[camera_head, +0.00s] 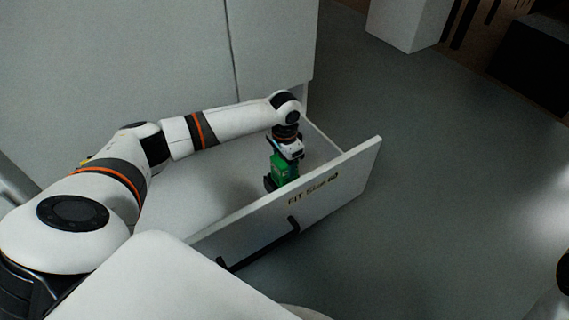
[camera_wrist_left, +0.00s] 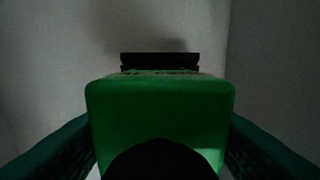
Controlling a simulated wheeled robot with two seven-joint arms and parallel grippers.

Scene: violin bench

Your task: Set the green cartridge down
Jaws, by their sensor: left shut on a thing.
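The green cartridge (camera_head: 279,169) is inside the open drawer, near its front panel. My left gripper (camera_head: 273,180) points down and is shut on the cartridge. In the left wrist view the cartridge (camera_wrist_left: 160,105) fills the middle, with dark fingers (camera_wrist_left: 160,150) on both sides. A black piece (camera_wrist_left: 160,60) shows just beyond the cartridge's top edge; I cannot tell what it is. The cartridge's lower end is partly hidden, so I cannot tell whether it touches the drawer floor. My right gripper is not in view.
The white drawer (camera_head: 340,187) is pulled out from a white cabinet (camera_head: 160,50). Its front panel carries lettering and a black handle (camera_head: 262,247). The drawer floor left of the cartridge looks bare. Grey floor lies to the right, with a white block (camera_head: 405,25) at the back.

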